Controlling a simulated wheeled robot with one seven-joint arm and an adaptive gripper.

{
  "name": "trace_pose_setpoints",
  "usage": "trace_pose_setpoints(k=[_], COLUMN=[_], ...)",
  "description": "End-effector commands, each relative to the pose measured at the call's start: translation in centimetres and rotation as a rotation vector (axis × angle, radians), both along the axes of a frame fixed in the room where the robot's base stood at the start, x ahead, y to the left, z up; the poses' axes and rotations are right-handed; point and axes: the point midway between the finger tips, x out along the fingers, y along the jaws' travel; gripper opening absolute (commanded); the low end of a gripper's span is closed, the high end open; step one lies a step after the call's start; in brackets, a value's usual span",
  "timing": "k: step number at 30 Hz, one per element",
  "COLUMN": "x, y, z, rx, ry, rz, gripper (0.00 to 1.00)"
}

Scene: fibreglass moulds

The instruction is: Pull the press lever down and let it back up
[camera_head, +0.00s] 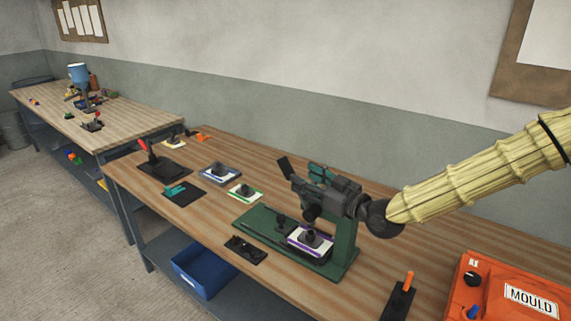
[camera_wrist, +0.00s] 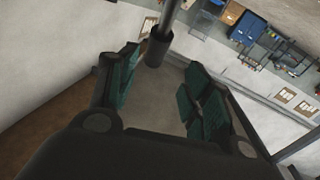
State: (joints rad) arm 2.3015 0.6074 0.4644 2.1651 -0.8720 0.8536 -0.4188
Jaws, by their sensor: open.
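The press has a green base and frame (camera_head: 345,265) and stands on the wooden bench. A purple-edged white mould (camera_head: 297,247) with a dark knob sits on its base. My gripper (camera_head: 303,178) is level with the press top and hides much of it. Its fingers, with green pads, are apart and empty-looking. In the wrist view my gripper (camera_wrist: 165,85) is open, and a dark rod with a thicker end (camera_wrist: 158,50), seemingly the press lever, shows at the gap between the fingertips. I cannot tell whether it touches either finger.
An orange MOULD box (camera_head: 515,295) and a black plate with an orange lever (camera_head: 400,300) are at the right. Blue-edged (camera_head: 220,174) and green-edged (camera_head: 245,193) moulds, a red-handled lever (camera_head: 150,155) and a black plate (camera_head: 245,250) are left of the press.

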Motion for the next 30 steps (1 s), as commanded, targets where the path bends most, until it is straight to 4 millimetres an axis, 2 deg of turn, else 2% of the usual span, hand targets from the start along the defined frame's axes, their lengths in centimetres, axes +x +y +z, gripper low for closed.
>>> trace_pose_setpoints(k=[6,15,21,30], x=[2.8,5.6,6.4,6.5], y=[2.1,4.9,5.9,6.0], z=[-0.1,-0.1,-0.2,-0.3], rx=[0.000,0.000,-0.001,0.000], ry=[0.005,0.005,0.005,0.004], rz=[-0.003,-0.002,0.000,0.000], gripper=[0.49,0.49,0.49,0.49])
